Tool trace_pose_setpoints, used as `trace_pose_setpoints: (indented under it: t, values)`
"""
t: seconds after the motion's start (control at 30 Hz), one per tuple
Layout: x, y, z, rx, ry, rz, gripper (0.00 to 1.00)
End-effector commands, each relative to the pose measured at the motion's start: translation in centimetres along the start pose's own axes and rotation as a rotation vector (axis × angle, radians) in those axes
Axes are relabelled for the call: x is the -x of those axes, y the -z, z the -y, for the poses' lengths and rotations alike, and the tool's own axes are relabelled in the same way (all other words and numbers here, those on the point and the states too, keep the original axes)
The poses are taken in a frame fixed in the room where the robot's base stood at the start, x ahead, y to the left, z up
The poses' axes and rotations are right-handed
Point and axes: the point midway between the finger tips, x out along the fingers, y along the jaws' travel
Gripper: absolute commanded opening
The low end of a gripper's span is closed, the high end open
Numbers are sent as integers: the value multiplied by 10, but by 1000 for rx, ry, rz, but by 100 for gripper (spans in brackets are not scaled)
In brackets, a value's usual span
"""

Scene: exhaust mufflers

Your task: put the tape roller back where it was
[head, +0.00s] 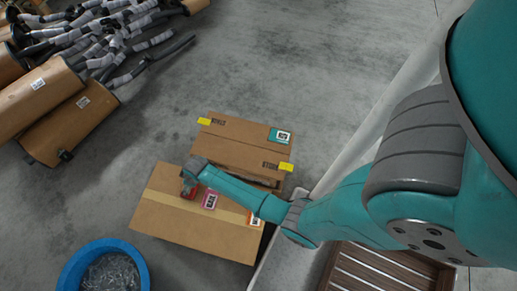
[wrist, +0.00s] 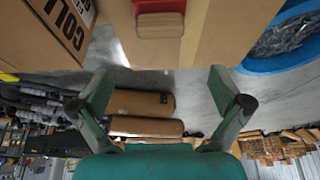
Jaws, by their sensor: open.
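The tape roller shows as a small red block on the lower cardboard box in the head view (head: 190,191). In the head view the end of my arm is over the box close to the roller, and the fingers are hard to make out. The lower cardboard box (head: 165,225) has a pale tape stripe.
A second cardboard box (head: 230,145) with yellow tabs stands directly behind. A blue tub (head: 70,272) of clear material is at the lower left. Mufflers (head: 75,125) lie at the upper left. A slatted wooden crate (head: 345,272) is at the lower right. Grey floor is clear at the top middle.

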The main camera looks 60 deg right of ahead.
Motion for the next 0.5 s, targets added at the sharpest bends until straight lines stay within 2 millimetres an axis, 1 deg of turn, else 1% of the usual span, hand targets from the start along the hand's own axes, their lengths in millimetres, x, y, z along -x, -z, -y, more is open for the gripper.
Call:
trace_pose_setpoints:
  t: [0.13, 0.27, 0.3, 0.37, 0.47, 0.5]
  values:
    - [4, -24, 6, -7, -13, -30, 100]
    - [20, -61, 16, -23, -39, -96, 100]
    - [27, -74, 19, -28, -48, -121, 100]
    - [39, -91, 24, -36, -61, -158, 100]
    - [63, -116, 31, -48, -81, -223, 100]
    - [74, -126, 34, -54, -88, -249, 100]
